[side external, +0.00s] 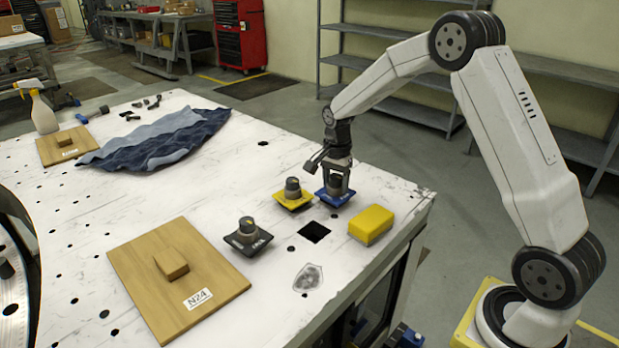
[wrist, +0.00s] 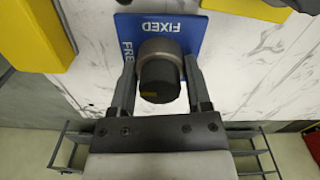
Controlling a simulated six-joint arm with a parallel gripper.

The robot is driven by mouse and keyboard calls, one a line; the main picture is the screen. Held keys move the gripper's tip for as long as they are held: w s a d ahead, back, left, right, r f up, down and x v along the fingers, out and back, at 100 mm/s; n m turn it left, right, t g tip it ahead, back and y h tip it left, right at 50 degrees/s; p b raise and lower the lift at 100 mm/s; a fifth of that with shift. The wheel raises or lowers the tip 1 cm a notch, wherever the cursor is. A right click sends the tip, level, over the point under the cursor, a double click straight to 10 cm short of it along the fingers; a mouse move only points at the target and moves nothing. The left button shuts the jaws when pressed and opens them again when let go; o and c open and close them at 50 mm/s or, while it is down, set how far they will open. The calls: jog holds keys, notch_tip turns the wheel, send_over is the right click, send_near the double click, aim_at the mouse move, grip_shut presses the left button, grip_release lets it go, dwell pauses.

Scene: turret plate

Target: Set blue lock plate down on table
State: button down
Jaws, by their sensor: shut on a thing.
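The blue lock plate (side external: 335,197) is at the right part of the white table (side external: 385,185), under my gripper (side external: 337,178). In the wrist view the blue plate (wrist: 208,42) shows the word "FIXED" and has a grey and black knob (wrist: 158,75). My gripper (wrist: 160,90) is shut on that knob, one finger on each side. The plate looks level and at or very near the table top; I cannot tell whether it touches.
A yellow plate with a knob (side external: 293,197) stands just left of the blue plate, and a black one (side external: 248,238) is farther front left. A yellow block (side external: 371,225) lies in front right. A square hole (side external: 314,232) is in front. A wooden board (side external: 180,275) lies at the front left.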

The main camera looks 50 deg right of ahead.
jog(key=shift+f, duration=0.1)
grip_release()
notch_tip(320, 180, up, 12)
jog(key=shift+r, duration=0.15)
dwell(0.7)
dwell(0.5)
jog(key=s+a+f+n+t, duration=0.1)
jog(key=s+a+f+n, duration=0.2)
jog(key=s+a+n, duration=0.1)
jog(key=s+a+f+n, duration=0.4)
jog(key=s+a+n, duration=0.1)
jog(key=s, duration=0.3)
jog(key=s+a+f+n+t, duration=0.1)
jog(key=s+a+f+n, duration=0.2)
jog(key=s+n, duration=0.4)
jog(key=shift+a+f+t, duration=0.15)
jog(key=shift+a+t, duration=0.15)
jog(key=shift+a, duration=0.45)
